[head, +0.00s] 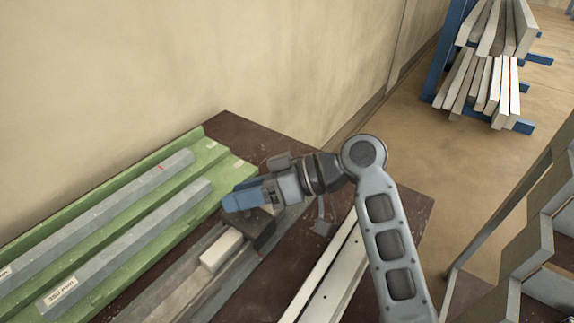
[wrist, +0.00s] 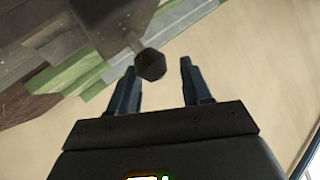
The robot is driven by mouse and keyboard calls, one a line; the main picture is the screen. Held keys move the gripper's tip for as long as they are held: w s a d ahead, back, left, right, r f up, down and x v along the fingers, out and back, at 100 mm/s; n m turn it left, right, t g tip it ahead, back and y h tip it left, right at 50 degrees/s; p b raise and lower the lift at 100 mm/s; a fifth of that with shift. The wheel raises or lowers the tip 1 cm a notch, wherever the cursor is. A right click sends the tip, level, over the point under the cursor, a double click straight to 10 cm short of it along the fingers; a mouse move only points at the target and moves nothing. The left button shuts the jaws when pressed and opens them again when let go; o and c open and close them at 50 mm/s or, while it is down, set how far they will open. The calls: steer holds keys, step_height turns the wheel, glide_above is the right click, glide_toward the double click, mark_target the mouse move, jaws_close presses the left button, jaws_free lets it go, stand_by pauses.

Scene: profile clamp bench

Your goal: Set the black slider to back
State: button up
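My gripper (head: 240,196), with blue fingers, hangs over the clamp on the dark bench, pointing left in the head view. In the wrist view its two fingers (wrist: 160,84) are apart with a gap between them. A black faceted knob (wrist: 150,65), likely the slider's, shows in that gap near the fingertips. I cannot tell whether it is between the fingers or beyond them; no contact shows. In the head view a dark block (head: 264,229) of the clamp sits just under the gripper, partly hidden by it. The knob is hidden there.
A pale block (head: 221,250) lies in the grey clamp channel. A green rack (head: 143,252) with grey profiles (head: 128,245) fills the left of the brown bench (head: 240,130). White rails (head: 335,270) lie at right. A blue rack with stacked profiles (head: 478,85) stands behind.

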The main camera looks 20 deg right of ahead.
step_height(320, 180, up, 2)
steer(key=shift+r, duration=0.25)
steer(key=r+v, duration=0.2)
steer(key=v, duration=1.1)
steer(key=shift+a+r+b, duration=0.25)
steer(key=shift+a+b, duration=0.05)
steer(key=shift+w, duration=0.1)
